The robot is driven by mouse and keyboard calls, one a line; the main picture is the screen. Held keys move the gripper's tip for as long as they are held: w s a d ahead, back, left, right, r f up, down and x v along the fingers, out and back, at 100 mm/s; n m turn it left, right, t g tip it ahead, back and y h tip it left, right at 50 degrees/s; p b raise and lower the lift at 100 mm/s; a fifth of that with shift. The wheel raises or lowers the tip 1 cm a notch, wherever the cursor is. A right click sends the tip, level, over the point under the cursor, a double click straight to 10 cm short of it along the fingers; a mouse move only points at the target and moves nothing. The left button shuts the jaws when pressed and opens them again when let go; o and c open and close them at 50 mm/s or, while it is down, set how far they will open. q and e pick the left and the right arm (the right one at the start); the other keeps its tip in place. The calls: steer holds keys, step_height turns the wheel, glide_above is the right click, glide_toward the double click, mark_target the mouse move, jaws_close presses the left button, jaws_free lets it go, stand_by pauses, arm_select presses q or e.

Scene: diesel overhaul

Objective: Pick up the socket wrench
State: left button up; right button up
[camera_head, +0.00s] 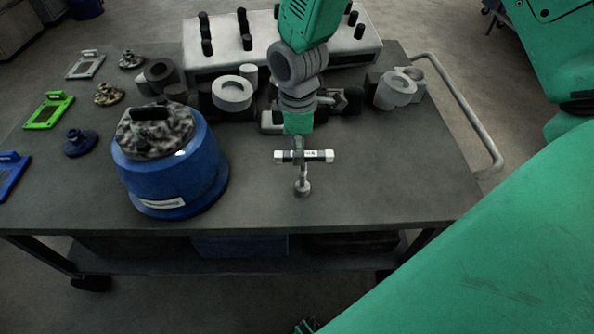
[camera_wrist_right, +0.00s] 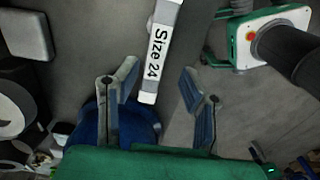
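The socket wrench (camera_head: 320,156) is a T shape with a white and dark cross bar. Its shaft runs down to a round grey socket end on the table, and it looks upright. In the right wrist view its white bar (camera_wrist_right: 158,50) reads "Size 24". My right gripper (camera_head: 298,150) points down over the bar from above. In the right wrist view my right gripper (camera_wrist_right: 160,72) is open, with one finger on each side of the bar and gaps on both sides. How far the fingertips reach past the bar is hard to tell. My left gripper is not seen.
A blue pot (camera_head: 170,172) stands left of the wrench on the grey table (camera_head: 250,205). Grey ring parts (camera_head: 233,93) and a white block with black pegs (camera_head: 350,48) lie behind. Small frames, including a green one (camera_head: 47,111), lie left. The table right of the wrench is clear.

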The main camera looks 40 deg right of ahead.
mark_target(309, 151)
steer(key=shift+d+f, duration=0.3)
steer(key=shift+f, duration=0.15)
steer(key=d+f, duration=0.2)
steer(key=f, duration=0.1)
steer(key=shift+s+d+f, duration=0.1)
steer(key=shift+s+f, duration=0.05)
steer(key=shift+f, duration=0.05)
step_height(309, 151, down, 2)
steer(key=shift+f+b, duration=0.1)
steer(key=shift+b, duration=0.2)
steer(key=shift+a, duration=0.45)
steer(key=shift+a+r, duration=0.2)
steer(key=shift+a, duration=0.55)
steer(key=c, duration=0.4)
jaws_close()
steer(key=shift+d+f, duration=0.15)
steer(key=shift+d, duration=0.7)
steer(key=r, duration=0.6)
steer(key=r+p, duration=0.1)
steer(key=r, duration=0.1)
steer(key=shift+a+r, duration=0.35)
steer(key=shift+r, duration=0.05)
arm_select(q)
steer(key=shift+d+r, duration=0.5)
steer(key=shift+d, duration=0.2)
arm_select(e)
steer(key=shift+d+r, duration=0.1)
steer(key=shift+r, duration=0.55)
